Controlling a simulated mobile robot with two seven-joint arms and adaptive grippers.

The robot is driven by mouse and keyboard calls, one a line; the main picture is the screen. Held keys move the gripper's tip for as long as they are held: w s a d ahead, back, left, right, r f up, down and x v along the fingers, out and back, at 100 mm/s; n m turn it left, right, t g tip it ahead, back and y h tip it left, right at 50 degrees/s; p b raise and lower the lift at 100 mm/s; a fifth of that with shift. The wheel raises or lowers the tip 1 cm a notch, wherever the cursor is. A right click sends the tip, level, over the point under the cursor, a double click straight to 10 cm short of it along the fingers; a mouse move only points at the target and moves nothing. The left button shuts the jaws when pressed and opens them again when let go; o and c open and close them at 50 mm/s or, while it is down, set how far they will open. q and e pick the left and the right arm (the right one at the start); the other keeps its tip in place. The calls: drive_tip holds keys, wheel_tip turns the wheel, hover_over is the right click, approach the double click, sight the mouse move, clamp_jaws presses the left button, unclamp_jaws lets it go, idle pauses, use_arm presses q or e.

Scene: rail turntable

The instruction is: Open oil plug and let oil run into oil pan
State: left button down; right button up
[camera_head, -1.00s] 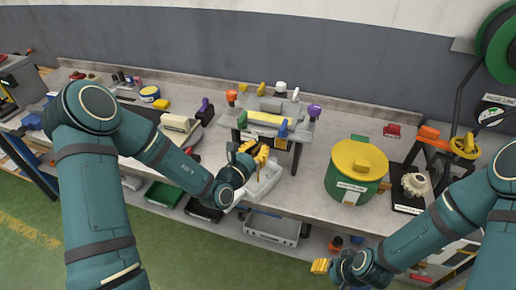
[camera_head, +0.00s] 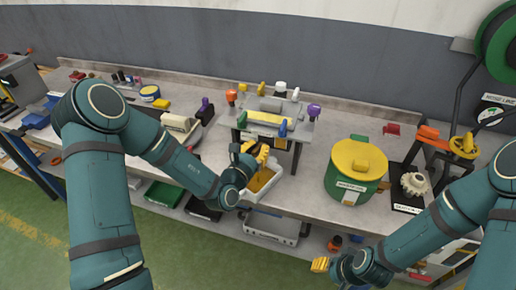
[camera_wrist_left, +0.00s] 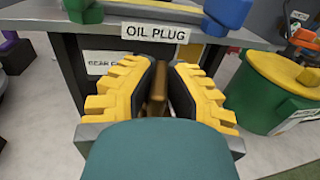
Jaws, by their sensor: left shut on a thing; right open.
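My left gripper (camera_head: 257,156) is at the front of the gearbox-like stand (camera_head: 264,118) on the bench. In the left wrist view its yellow fingers (camera_wrist_left: 157,88) are shut on the brown oil plug (camera_wrist_left: 157,85), just below the "OIL PLUG" label (camera_wrist_left: 155,33). The fingers hide much of the plug. The light oil pan (camera_head: 262,193) stands under the stand's front edge, below the gripper. Amber oil (camera_head: 263,180) covers its floor; the gripper and wrist partly hide it. My right gripper (camera_head: 320,265) is open and empty in front of the bench.
A green drum with a yellow lid (camera_head: 357,165) stands right of the stand, with a pale gear (camera_head: 414,184) on a dark base beyond it. A grey box (camera_head: 272,226) is on the shelf below. Bench (camera_head: 315,175) is clear between stand and drum.

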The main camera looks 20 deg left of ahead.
sight(254, 154)
use_arm(q)
drive_tip(key=shift+w+r, duration=0.1)
drive_tip(key=shift+r, duration=0.05)
drive_tip(key=c, duration=1)
unclamp_jaws()
drive_tip(key=v, duration=0.7)
drive_tip(key=shift+s, duration=0.3)
